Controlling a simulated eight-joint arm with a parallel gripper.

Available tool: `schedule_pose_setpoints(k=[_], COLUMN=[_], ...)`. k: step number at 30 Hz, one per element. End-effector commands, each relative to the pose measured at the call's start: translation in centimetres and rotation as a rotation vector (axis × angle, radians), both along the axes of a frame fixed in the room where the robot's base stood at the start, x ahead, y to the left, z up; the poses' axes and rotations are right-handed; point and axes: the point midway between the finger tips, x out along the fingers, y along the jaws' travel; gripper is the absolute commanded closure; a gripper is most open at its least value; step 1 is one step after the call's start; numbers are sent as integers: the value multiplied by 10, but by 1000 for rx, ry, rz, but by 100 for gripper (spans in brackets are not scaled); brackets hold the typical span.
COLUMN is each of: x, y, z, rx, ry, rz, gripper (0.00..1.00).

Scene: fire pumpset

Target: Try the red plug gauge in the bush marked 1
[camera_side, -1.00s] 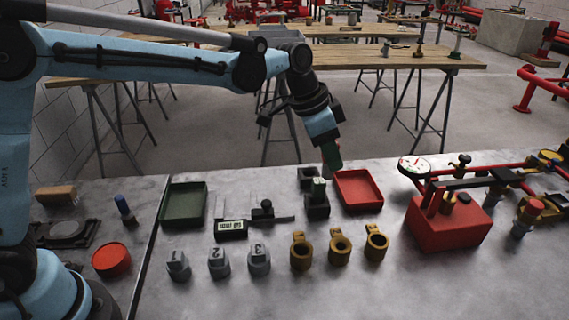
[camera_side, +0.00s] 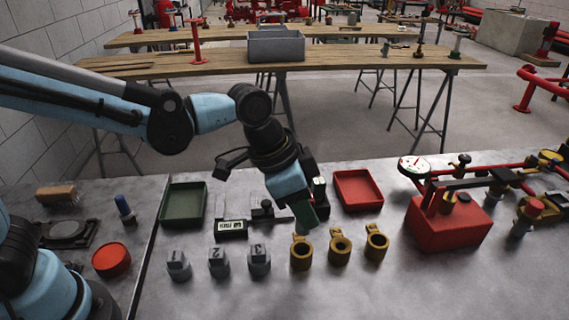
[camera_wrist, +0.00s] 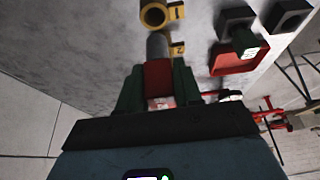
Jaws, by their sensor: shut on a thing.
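My gripper (camera_wrist: 160,88) has green fingers shut on the red plug gauge (camera_wrist: 158,76), which has a red block handle and a grey cylinder pointing away from the fingers. In the side view my gripper (camera_side: 308,215) is just above the leftmost brass bush (camera_side: 301,255), and the gauge hardly shows. Two more brass bushes stand to its right, the middle one (camera_side: 340,248) and the right one (camera_side: 376,244). In the wrist view one bush (camera_wrist: 154,13) has a tag that seems marked 1. Another, with a tag like 2 (camera_wrist: 178,48), is partly hidden by the gauge.
Grey blocks numbered 1 (camera_side: 178,266), 2 (camera_side: 218,264) and 3 (camera_side: 258,262) stand left of the bushes. A red tray (camera_side: 358,190), a green tray (camera_side: 183,204) and a small display (camera_side: 231,229) lie behind. A red tank (camera_side: 448,226) stands right.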

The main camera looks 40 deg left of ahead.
Motion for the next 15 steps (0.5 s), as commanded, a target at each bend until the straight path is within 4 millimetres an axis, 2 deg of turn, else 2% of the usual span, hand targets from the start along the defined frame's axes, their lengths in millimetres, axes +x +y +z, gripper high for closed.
schedule_pose_setpoints(k=[5, 15], x=[1, 1], y=[0, 0], z=[-5, -31], rx=[0, 0], ry=[0, 0], rz=[0, 0], gripper=[100, 100])
